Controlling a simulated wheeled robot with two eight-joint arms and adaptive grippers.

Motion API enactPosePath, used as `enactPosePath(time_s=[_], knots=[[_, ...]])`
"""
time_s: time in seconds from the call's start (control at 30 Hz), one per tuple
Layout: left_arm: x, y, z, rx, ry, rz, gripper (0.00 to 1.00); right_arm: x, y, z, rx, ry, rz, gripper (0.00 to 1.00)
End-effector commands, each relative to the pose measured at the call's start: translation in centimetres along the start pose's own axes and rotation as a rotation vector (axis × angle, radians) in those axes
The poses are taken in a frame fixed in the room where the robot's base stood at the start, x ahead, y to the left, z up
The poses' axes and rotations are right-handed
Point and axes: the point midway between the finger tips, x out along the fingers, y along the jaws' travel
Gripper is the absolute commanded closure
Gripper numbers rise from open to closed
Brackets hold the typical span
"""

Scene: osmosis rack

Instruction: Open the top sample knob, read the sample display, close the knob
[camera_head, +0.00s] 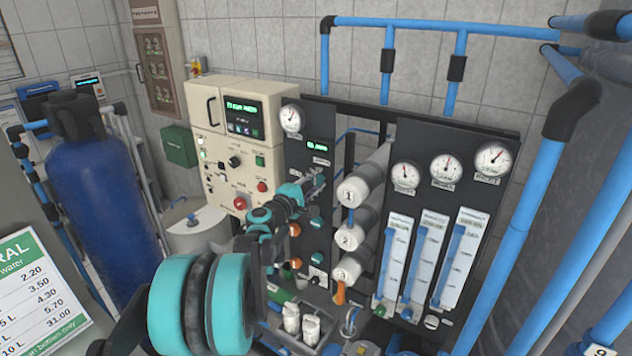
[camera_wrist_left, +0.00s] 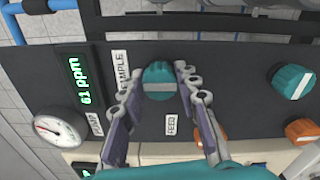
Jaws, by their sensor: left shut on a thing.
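The top sample knob (camera_wrist_left: 159,83) is a teal round knob on the dark panel, seen between my left fingers in the left wrist view. My left gripper (camera_head: 318,183) reaches the upper part of the panel in the head view and hides this knob there. In the left wrist view my left gripper (camera_wrist_left: 160,90) has one finger on each side of the knob and is shut on it. The sample display (camera_wrist_left: 79,80) is lit green and reads about 61 ppm. It also shows in the head view (camera_head: 317,146), too small to read surely. My right gripper is not in view.
Another teal knob (camera_head: 317,223) and orange knobs (camera_wrist_left: 302,131) sit on the same panel. A round gauge (camera_wrist_left: 60,130) is near the display. White numbered cylinders (camera_head: 352,192) and flow meters (camera_head: 427,255) stand to the right. A cream control box (camera_head: 222,150) stands left.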

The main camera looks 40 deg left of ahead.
Motion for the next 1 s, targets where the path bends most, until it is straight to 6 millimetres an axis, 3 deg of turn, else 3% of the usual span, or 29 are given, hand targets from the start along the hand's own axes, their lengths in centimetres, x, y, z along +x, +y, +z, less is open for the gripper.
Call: enactPosePath(time_s=[0.03, 0.07, 0.13, 0.43, 0.57, 1.0], knots=[[0.0, 0.0, 0.0, -0.001, 0.0, 0.0, 0.97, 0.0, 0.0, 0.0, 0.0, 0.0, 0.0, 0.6], [0.0, 0.0, 0.0, -0.001, 0.0, 0.0, 0.64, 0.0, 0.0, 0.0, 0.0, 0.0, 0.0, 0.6], [0.0, 0.0, 0.0, -0.001, 0.0, 0.0, 0.47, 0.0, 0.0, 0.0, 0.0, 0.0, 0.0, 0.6], [-0.1, 0.0, 0.0, 0.0, 0.0, 0.0, 0.47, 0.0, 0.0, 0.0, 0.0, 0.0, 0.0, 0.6], [-1.1, 0.0, -0.1, 0.0, 0.001, 0.0, 0.47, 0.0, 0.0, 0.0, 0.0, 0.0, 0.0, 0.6], [-10.0, 0.0, -0.1, 0.0, 0.003, 0.001, 0.47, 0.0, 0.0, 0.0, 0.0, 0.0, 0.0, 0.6]])
